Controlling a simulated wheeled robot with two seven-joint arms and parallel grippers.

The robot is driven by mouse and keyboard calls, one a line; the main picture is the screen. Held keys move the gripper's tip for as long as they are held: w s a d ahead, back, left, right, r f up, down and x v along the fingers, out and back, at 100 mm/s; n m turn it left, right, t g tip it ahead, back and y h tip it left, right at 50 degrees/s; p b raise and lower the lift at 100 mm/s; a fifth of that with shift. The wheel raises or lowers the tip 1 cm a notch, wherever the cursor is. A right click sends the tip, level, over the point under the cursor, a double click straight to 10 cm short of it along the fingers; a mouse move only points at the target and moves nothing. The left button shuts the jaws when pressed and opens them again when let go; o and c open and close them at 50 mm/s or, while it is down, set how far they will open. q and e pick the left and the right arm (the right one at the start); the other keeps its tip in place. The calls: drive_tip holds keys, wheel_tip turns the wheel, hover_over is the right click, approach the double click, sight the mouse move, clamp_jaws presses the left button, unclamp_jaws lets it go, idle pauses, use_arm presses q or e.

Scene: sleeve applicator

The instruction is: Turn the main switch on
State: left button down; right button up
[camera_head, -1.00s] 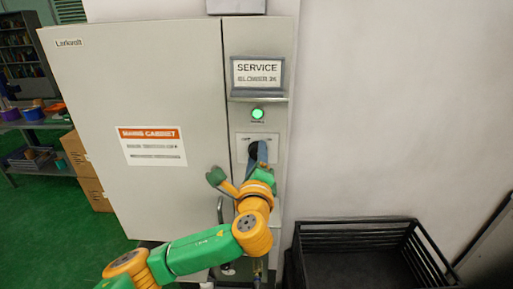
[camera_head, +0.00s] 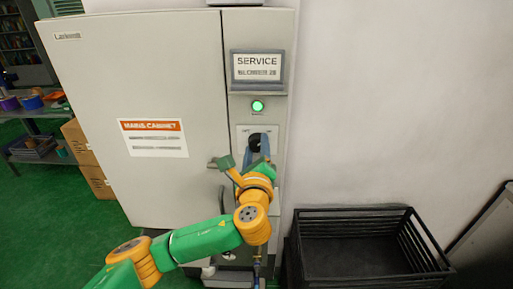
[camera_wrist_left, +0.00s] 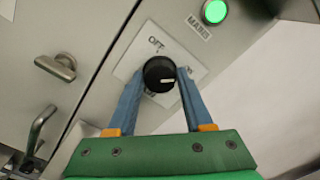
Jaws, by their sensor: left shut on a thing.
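The main switch is a black round knob (camera_wrist_left: 160,74) on a white square plate (camera_wrist_left: 135,65) on the cabinet's narrow right panel; it also shows in the head view (camera_head: 257,141). OFF is printed above the knob; another label at its right is partly covered by a finger. The knob's white mark points right, towards that covered label. My left gripper (camera_wrist_left: 158,82) has its blue fingers on either side of the knob, shut on it; it also shows in the head view (camera_head: 256,150). A lamp (camera_wrist_left: 214,12) marked MAINS above the plate glows green. My right gripper is out of view.
The grey mains cabinet door (camera_head: 150,70) is left of the panel, with a handle (camera_wrist_left: 58,66). A SERVICE sign (camera_head: 257,67) is above the lamp. A black crate (camera_head: 350,214) stands at lower right. A shelf and cardboard boxes (camera_head: 84,158) are at left.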

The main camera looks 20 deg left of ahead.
use_arm(q)
drive_tip(key=shift+c, duration=1.5)
unclamp_jaws()
drive_tip(key=b+v, duration=0.2)
drive_tip(key=v, duration=0.5)
drive_tip(key=shift+b, duration=0.3)
